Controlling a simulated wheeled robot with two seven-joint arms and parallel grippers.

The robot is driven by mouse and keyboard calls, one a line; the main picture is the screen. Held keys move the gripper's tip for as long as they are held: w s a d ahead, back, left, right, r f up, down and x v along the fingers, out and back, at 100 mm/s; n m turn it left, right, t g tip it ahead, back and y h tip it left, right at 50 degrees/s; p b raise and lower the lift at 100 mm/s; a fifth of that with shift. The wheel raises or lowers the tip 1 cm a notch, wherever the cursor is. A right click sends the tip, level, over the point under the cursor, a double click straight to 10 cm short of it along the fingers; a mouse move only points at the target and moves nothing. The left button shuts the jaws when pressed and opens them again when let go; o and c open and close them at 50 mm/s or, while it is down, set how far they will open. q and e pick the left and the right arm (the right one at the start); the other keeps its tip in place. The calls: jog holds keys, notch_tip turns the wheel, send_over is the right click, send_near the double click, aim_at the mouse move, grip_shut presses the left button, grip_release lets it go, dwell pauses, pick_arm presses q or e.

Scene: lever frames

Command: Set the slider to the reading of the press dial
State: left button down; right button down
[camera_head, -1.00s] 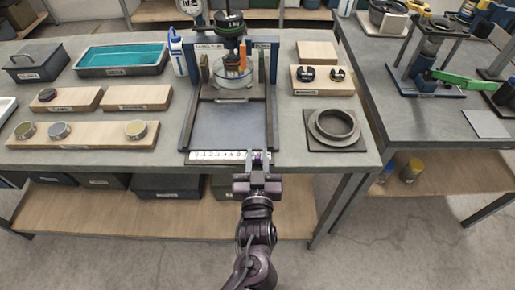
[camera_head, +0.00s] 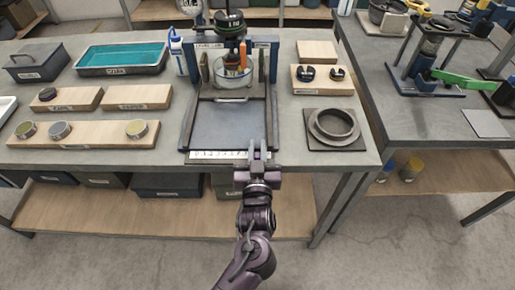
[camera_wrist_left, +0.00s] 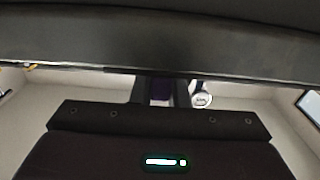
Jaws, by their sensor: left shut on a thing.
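The slider's white scale strip (camera_head: 216,155) with dark marks runs along the front edge of the press. My left gripper (camera_head: 259,150) is at the right end of this strip, with its fingers shut on the small purple slider knob, which they mostly hide in the head view. The purple knob (camera_wrist_left: 160,91) shows between the dark fingers in the left wrist view. The press dial (camera_head: 192,6) is a round white gauge at the top left of the press, cut by the picture's edge; its reading is too small to tell. My right gripper is not in view.
The blue press frame (camera_head: 188,118) stands behind the strip, with a glass vessel (camera_head: 232,78) under its ram. A dark ring on a plate (camera_head: 334,124) lies to the right. Wooden blocks (camera_head: 85,134) with round pieces are on the left.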

aim_at(238, 155)
pick_arm(q)
jog(key=a+p, duration=0.2)
jog(key=a, duration=0.3)
jog(key=shift+r+p, duration=0.15)
jog(key=shift+p, duration=0.2)
jog(key=shift+a, duration=0.25)
jog(key=shift+d, duration=0.1)
jog(key=c, duration=1.7)
grip_release()
jog(key=shift+d, duration=0.25)
jog(key=shift+a, duration=0.15)
